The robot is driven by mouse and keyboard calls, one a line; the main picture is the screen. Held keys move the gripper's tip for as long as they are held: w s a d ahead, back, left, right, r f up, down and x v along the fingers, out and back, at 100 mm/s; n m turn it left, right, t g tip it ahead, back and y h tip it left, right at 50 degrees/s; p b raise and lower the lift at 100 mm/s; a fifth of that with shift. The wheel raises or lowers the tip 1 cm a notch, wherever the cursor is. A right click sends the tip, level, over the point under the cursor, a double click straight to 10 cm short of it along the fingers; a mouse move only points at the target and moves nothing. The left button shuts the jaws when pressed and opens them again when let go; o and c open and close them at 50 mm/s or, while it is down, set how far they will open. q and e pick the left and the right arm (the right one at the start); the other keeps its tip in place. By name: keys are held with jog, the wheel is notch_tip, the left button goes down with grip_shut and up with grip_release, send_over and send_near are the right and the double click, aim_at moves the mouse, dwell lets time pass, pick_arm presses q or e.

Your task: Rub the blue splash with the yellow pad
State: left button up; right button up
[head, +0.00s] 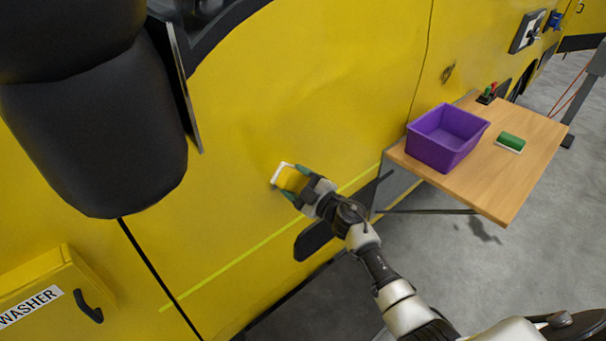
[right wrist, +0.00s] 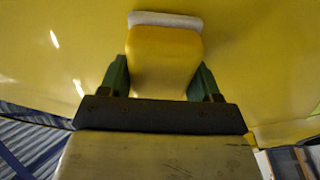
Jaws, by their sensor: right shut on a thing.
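The yellow pad (head: 291,178) has a white face on its far side. My right gripper (head: 299,185) is shut on it and holds it up at the yellow vehicle panel (head: 330,95). The white face is at or very close to the panel; I cannot tell whether it touches. The right wrist view also shows the pad (right wrist: 165,60) between the green fingers of my right gripper (right wrist: 163,75), white edge toward the panel. No blue splash shows in either view; the pad and gripper hide part of the panel. My left gripper is not in view.
A wooden table (head: 520,180) at the right holds a purple bin (head: 440,150) and a green block with a white base (head: 510,141). A black mirror housing (head: 95,130) hangs at the upper left. A yellow washer box (head: 50,295) juts out lower left.

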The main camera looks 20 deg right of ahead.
aim_at(289, 189)
jog(key=shift+s+a+r+p, duration=0.1)
jog(key=shift+s+a+p, duration=0.2)
jog(key=shift+a, duration=0.45)
jog(key=shift+s+a+p, duration=0.2)
jog(key=shift+a+p, duration=0.05)
jog(key=shift+a, duration=0.45)
jog(key=shift+s+a, duration=0.3)
jog(key=shift+a, duration=0.6)
jog(key=shift+p, duration=0.3)
jog(key=shift+s+d+p, duration=0.2)
jog(key=shift+s+p, duration=0.25)
jog(key=shift+s, duration=0.2)
jog(key=shift+r+p+v, duration=0.2)
jog(key=shift+p+v, duration=0.45)
jog(key=shift+v, duration=1.6)
jog(key=shift+s+a+f, duration=0.1)
jog(key=shift+a, duration=0.1)
